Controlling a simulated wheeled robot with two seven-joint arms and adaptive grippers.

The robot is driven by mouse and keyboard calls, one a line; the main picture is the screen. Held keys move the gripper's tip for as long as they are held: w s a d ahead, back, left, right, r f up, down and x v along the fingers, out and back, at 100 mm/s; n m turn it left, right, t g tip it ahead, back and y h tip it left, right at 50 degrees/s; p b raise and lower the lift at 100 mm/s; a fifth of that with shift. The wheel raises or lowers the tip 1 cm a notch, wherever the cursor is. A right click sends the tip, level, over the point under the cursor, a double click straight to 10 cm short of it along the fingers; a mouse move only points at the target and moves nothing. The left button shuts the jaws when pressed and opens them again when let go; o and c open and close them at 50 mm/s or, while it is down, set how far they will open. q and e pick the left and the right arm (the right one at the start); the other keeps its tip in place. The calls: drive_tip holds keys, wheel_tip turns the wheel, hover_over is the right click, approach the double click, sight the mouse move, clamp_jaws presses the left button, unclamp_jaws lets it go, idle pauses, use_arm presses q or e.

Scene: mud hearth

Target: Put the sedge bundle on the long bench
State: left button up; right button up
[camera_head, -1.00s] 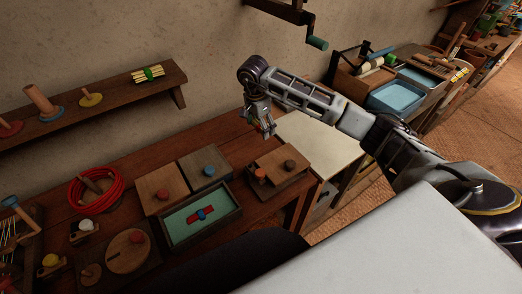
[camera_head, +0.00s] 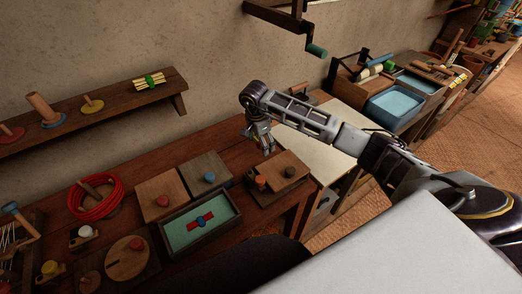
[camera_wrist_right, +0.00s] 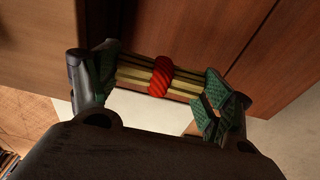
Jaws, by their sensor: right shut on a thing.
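My right gripper (camera_head: 263,143) hangs over the back right part of the long brown wooden bench (camera_head: 150,167). In the right wrist view the gripper (camera_wrist_right: 160,83) is shut on a bundle of pale yellow stalks with a red tie (camera_wrist_right: 161,77), one green-padded finger at each end. The bundle lies crosswise between the fingers, and brown wood shows behind it. The head view does not show the held bundle clearly. Another stalk bundle, with a green tie (camera_head: 150,81), lies on the wall shelf. My left gripper is not in view.
On the bench are a red coil (camera_head: 96,198), a green-bottomed tray (camera_head: 202,224), lidded boxes and a knobbed wooden block (camera_head: 283,172) just below the gripper. A crank (camera_head: 316,49) hangs on the wall. A pale worktop (camera_head: 322,140) adjoins on the right.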

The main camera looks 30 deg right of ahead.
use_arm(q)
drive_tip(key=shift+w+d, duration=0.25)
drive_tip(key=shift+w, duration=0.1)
use_arm(e)
drive_tip(key=shift+f, duration=0.5)
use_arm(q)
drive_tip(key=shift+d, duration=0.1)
